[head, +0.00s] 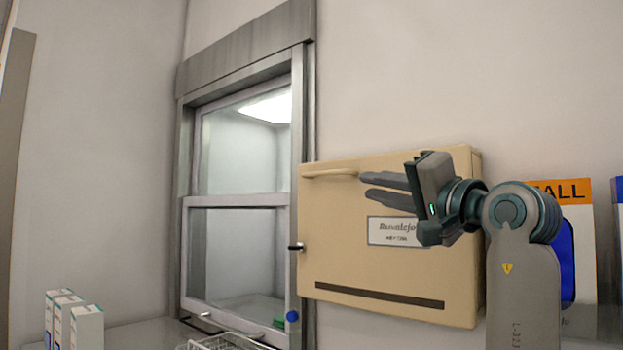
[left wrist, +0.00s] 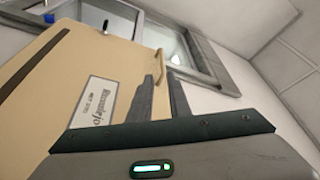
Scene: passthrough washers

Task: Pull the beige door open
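The beige door (head: 340,265) is the front of a beige box on the wall, right of the window, and looks shut. It has a beige bar handle (head: 330,173) near its upper left, a white label and a dark strip low down. My left gripper (head: 363,185) is in front of the door, its two fingers apart and pointing left toward the handle. In the left wrist view the fingers (left wrist: 162,80) have a gap between them, with the handle (left wrist: 159,68) just beyond the tips; I see no grip on it. My right gripper is not in view.
A metal-framed sash window (head: 238,200) is left of the door. A small black latch (head: 297,247) sits at the door's left edge. White boxes (head: 86,327) stand at lower left, a wire basket (head: 222,342) at bottom centre. A poster (head: 575,260) hangs on the right.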

